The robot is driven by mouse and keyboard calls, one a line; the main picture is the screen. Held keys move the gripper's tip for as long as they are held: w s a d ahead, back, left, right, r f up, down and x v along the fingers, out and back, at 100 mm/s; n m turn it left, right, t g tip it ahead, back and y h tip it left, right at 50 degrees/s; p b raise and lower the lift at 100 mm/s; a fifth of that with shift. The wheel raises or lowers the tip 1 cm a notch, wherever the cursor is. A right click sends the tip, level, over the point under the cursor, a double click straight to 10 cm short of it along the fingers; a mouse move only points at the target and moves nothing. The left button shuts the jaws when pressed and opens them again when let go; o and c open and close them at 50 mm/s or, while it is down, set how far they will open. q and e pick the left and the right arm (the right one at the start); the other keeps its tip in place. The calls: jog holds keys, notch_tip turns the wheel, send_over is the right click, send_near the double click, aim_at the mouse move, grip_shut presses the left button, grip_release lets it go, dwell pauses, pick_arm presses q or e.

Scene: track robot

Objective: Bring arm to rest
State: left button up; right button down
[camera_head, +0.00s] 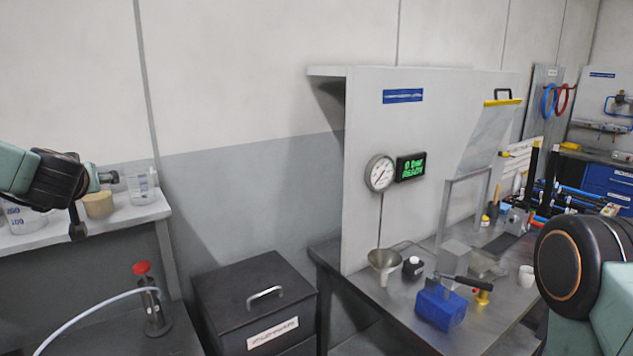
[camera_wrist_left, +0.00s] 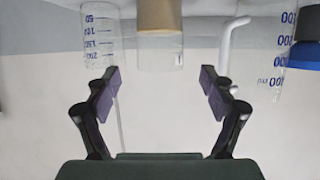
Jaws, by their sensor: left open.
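My left arm (camera_head: 50,180) comes in from the left in the head view, over a shelf with beakers; its gripper is hard to make out there. In the left wrist view my left gripper (camera_wrist_left: 160,88) is open, with two dark, purple-padded fingers apart and nothing between them. A jar with a tan lid (camera_wrist_left: 160,45) shows beyond the fingertips, apart from them. My right arm (camera_head: 578,265) shows at the right edge of the head view as a black joint and green link; its gripper is out of the picture.
A shelf (camera_head: 55,240) at left holds a tan-lidded jar (camera_head: 99,205) and clear beakers (camera_head: 140,188). A black chest (camera_head: 250,300) stands on the floor. The right bench (camera_head: 390,310) carries a funnel (camera_head: 383,262), a blue block (camera_head: 440,305) and a panel (camera_head: 365,120) with a gauge.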

pick_arm(q)
send_over(102, 215)
jog(key=shift+w+a+f, duration=0.2)
jog(key=shift+f, duration=0.3)
jog(key=shift+w+a+f, duration=0.15)
jog(key=shift+f, duration=0.3)
jog(key=shift+w+a+f, duration=0.2)
jog(key=shift+w+a, duration=0.2)
jog(key=shift+w, duration=0.05)
jog(key=shift+w+a+f, duration=0.15)
jog(key=shift+a+f, duration=0.05)
jog(key=shift+f, duration=0.1)
jog(key=shift+r, duration=0.2)
jog(key=shift+w, duration=0.15)
jog(key=shift+d, duration=0.1)
